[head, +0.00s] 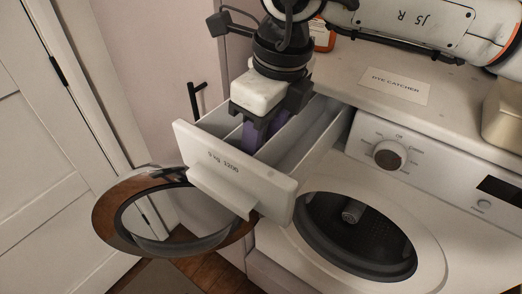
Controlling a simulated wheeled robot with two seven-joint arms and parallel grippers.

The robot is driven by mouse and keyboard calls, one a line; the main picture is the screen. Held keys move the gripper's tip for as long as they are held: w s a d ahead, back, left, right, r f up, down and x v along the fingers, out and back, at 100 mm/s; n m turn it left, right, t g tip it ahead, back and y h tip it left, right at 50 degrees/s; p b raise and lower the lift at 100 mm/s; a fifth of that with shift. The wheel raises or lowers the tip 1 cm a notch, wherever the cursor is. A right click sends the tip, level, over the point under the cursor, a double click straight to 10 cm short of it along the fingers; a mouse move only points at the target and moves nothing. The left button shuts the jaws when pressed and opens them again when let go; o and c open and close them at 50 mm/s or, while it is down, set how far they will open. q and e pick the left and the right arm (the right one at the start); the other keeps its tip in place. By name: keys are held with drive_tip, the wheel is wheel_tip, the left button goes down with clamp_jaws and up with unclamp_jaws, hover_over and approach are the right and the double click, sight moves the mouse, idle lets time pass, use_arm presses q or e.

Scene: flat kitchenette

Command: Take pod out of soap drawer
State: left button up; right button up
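The white soap drawer (234,168) of the washing machine is pulled out, its front marked "9 kg 1200". Its compartments are partly visible. My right gripper (262,138) comes in from above and reaches down into the drawer, its fingers pointing down behind the front panel. Purple parts show at its lower end; I cannot tell whether they are finger pads or the pod. The pod is not clearly seen, and the fingertips are hidden in the drawer, so I cannot tell whether they hold anything. My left gripper is not in view.
The washing machine's round door (112,214) stands open below the drawer, beside the drum opening (352,238). On the counter above are a "DYE CATCHER" card (395,85), an orange-labelled item (323,37) and a beige container (504,112). A white panelled door (50,150) is at left.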

drive_tip(key=c, duration=0.8)
drive_tip(key=shift+r, duration=0.15)
